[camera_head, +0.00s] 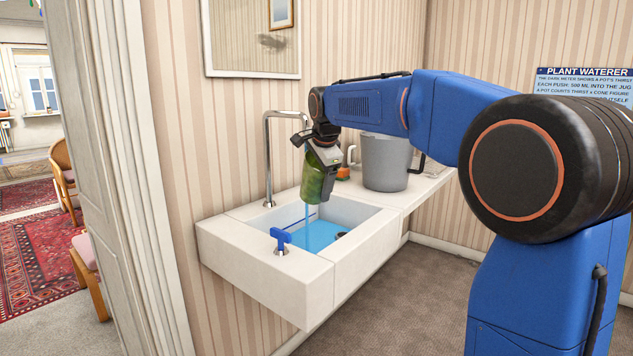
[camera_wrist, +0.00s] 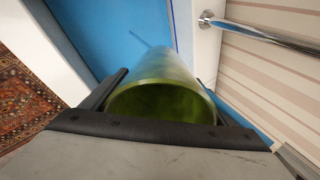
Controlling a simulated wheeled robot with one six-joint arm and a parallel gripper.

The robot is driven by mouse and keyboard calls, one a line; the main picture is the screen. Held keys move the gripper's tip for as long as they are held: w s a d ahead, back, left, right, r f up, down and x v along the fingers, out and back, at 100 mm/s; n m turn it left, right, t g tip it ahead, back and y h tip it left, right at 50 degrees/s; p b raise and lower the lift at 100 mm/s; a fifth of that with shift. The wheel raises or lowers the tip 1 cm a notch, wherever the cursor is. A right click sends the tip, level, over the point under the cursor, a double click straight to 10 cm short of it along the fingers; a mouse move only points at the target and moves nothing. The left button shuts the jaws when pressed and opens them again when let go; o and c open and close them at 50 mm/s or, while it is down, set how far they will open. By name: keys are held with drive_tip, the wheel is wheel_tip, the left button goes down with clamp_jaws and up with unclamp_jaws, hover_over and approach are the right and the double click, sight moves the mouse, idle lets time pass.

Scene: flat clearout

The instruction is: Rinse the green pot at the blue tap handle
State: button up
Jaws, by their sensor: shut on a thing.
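The green pot (camera_head: 318,180) hangs in my gripper (camera_head: 322,163) above the sink, under the end of the chrome spout (camera_head: 268,150). A thin blue stream of water (camera_head: 307,222) shows beside and below the pot. In the wrist view the pot (camera_wrist: 160,100) sits between both fingers (camera_wrist: 162,122), its rim toward the camera. Its inside looks dark green and its contents cannot be told. The blue tap handle (camera_head: 281,236) stands on the sink's front left corner, apart from my gripper. The white sink (camera_head: 265,272) holds blue water (camera_head: 318,236).
A grey jug (camera_head: 386,163) stands on the white counter (camera_head: 420,185) right of the sink. A small orange thing (camera_head: 343,173) lies beside it. A mirror (camera_head: 250,38) hangs above. A door frame (camera_head: 125,180) bounds the left. Carpet floor (camera_head: 400,290) in front is clear.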

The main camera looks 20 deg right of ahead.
drive_tip(key=shift+w+d, duration=0.15)
drive_tip(key=shift+d, duration=0.4)
drive_tip(key=shift+a, duration=0.55)
drive_tip(key=shift+s, duration=0.2)
drive_tip(key=s+d, duration=0.1)
drive_tip(key=s, duration=0.6)
drive_tip(key=shift+s+d, duration=0.35)
idle(0.6)
drive_tip(key=shift+r, duration=0.1)
idle(1.2)
drive_tip(key=s+d+r, duration=0.1)
drive_tip(key=s+r, duration=0.3)
drive_tip(key=s, duration=0.1)
idle(0.5)
